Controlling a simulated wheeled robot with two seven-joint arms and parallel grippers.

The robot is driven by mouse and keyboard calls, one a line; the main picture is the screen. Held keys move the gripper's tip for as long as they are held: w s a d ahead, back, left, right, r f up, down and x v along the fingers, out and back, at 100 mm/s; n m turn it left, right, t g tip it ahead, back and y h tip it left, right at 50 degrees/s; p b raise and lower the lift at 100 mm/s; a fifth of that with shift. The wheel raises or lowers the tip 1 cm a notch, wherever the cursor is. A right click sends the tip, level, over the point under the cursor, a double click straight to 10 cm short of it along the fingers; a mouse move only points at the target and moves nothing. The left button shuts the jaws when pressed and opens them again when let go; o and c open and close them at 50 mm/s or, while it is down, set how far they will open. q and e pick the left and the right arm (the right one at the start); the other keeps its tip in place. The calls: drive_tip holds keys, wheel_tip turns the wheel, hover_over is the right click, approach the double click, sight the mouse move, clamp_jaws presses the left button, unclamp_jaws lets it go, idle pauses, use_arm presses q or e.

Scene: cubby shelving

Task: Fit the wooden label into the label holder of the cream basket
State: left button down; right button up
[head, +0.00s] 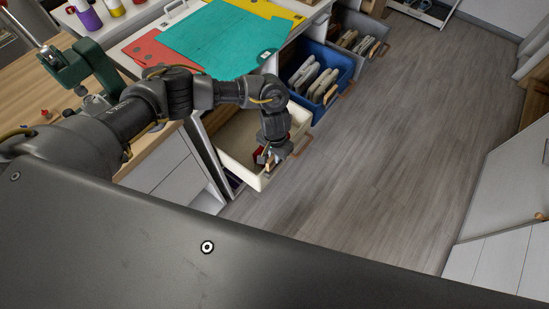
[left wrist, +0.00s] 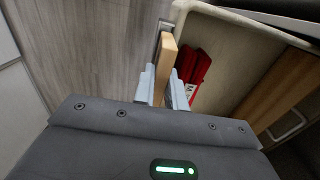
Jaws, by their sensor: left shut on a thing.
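The cream basket (head: 238,171) is pulled out below the counter in the head view, and its pale rim also shows in the left wrist view (left wrist: 222,14). My left gripper (head: 267,157) is at the basket's front wall, pointing down. In the left wrist view the gripper (left wrist: 164,86) is shut on the wooden label (left wrist: 164,66), a thin light-wood piece standing on edge between the fingers. A grey metal piece (left wrist: 166,25), apparently the label holder, is at the label's far end by the rim. I cannot tell whether they touch. My right gripper is out of view.
Red items (left wrist: 197,68) lie inside the cream basket. A blue basket (head: 318,75) with light items stands farther along the row. Teal (head: 225,40), yellow and red sheets lie on the counter. The wooden floor (head: 390,150) to the right is clear.

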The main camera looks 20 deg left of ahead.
use_arm(q)
drive_tip(key=shift+f, duration=1.5)
drive_tip(key=c, duration=1.5)
unclamp_jaws()
drive_tip(key=shift+o, duration=0.3)
drive_tip(key=shift+r, duration=0.1)
wheel_tip(320, 180, up, 11)
drive_tip(key=shift+r+p, duration=0.1)
drive_tip(key=shift+p, duration=0.8)
drive_tip(key=shift+r, duration=0.35)
